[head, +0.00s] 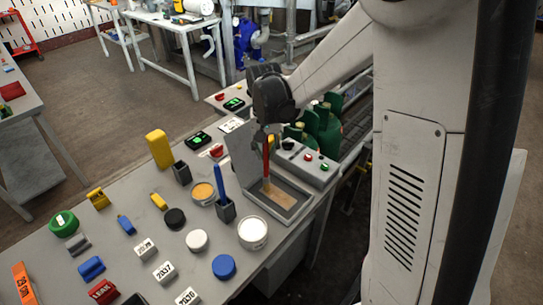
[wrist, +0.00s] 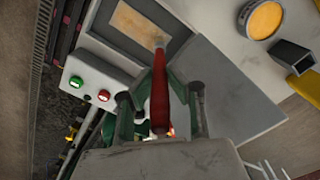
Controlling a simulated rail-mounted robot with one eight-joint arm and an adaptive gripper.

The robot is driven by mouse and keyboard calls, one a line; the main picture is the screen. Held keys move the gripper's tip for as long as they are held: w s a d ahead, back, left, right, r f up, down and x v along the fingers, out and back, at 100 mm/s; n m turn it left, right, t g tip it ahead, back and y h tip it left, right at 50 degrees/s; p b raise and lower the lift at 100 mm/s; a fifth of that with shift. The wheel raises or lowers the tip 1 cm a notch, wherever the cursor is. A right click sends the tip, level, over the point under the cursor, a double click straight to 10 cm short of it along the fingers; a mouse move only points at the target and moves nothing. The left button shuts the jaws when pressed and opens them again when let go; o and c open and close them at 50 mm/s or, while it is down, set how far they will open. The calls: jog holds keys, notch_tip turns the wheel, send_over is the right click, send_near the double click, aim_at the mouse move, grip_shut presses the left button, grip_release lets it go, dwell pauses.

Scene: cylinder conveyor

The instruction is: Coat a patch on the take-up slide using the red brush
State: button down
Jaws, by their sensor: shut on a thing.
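My gripper (head: 270,137) is shut on the red brush (head: 267,158), which hangs roughly upright with its tip down. In the wrist view my gripper (wrist: 160,105) has a finger on each side of the red brush (wrist: 160,88). The slide, a shallow grey framed tray (head: 300,207), lies under the brush and holds a tan patch (head: 278,196). The tan patch also shows in the wrist view (wrist: 136,24), with the brush tip by its right end. I cannot tell whether the tip touches the surface.
A grey upright panel (head: 243,152) stands just behind the slide, and a button box (head: 305,160) is at its right. An orange-filled pot (head: 201,190), a dark holder with a blue brush (head: 226,211) and a white tub (head: 253,243) stand left of it. Several small items crowd the table.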

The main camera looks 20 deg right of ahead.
jog(key=shift+s+d, duration=3.1)
jog(key=shift+s, duration=1.45)
jog(key=shift+w+a+f+b, duration=0.1)
jog(key=shift+w+a+b, duration=0.35)
jog(key=shift+w+a, duration=0.95)
jog(key=shift+w+a+r+b, duration=0.1)
jog(key=shift+w+a+b, duration=0.4)
jog(key=shift+w, duration=1.7)
jog(key=shift+w+a+f+b, duration=0.1)
jog(key=shift+w+a+b, duration=0.3)
jog(key=shift+w+a, duration=1.05)
notch_tip(320, 180, up, 8)
jog(key=w+p, duration=0.1)
jog(key=p, duration=0.3)
jog(key=shift+w+d, duration=0.2)
